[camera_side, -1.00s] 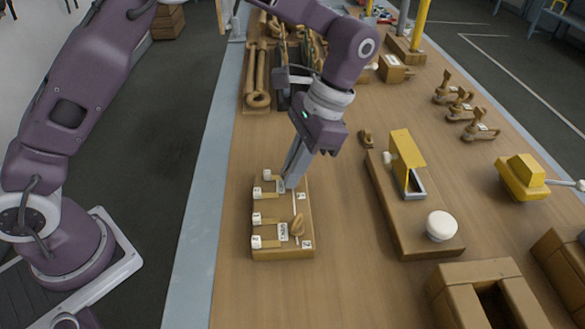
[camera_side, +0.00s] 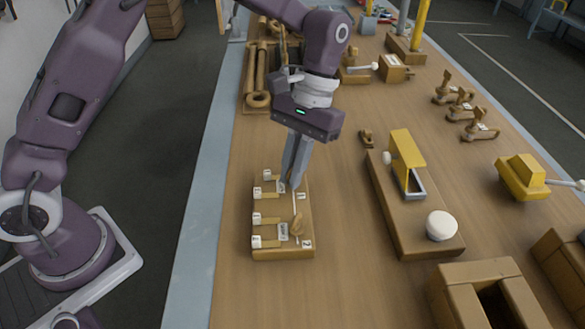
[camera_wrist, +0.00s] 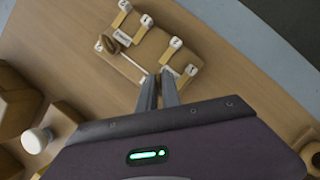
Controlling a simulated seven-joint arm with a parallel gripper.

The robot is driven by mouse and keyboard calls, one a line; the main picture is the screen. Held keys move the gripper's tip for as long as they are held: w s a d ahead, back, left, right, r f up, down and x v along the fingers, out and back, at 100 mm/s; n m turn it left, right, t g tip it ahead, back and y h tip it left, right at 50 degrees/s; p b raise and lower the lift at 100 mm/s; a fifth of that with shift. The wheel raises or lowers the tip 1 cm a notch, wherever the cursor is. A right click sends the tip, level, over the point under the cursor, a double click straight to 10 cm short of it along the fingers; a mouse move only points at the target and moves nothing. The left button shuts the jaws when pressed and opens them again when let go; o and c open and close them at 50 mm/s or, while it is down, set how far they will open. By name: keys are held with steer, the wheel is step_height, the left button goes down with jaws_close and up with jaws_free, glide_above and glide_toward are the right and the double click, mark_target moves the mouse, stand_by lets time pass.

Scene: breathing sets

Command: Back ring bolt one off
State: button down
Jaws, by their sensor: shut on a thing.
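In the wrist view the gripper (camera_wrist: 160,76) reaches the block's near edge. Its fingers are shut on a small part hidden between the tips, likely a ring bolt.
To the right stands a wooden base (camera_side: 400,225) with a yellow bracket (camera_side: 407,149) and a white knob (camera_side: 441,225). A small brown piece (camera_side: 366,138) lies nearby. Open bench lies between the block and that base.

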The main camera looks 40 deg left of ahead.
steer(key=shift+f, duration=0.1)
stand_by(0.3)
steer(key=c, duration=1.5)
jaws_free()
steer(key=shift+c, duration=0.2)
steer(key=v, duration=0.7)
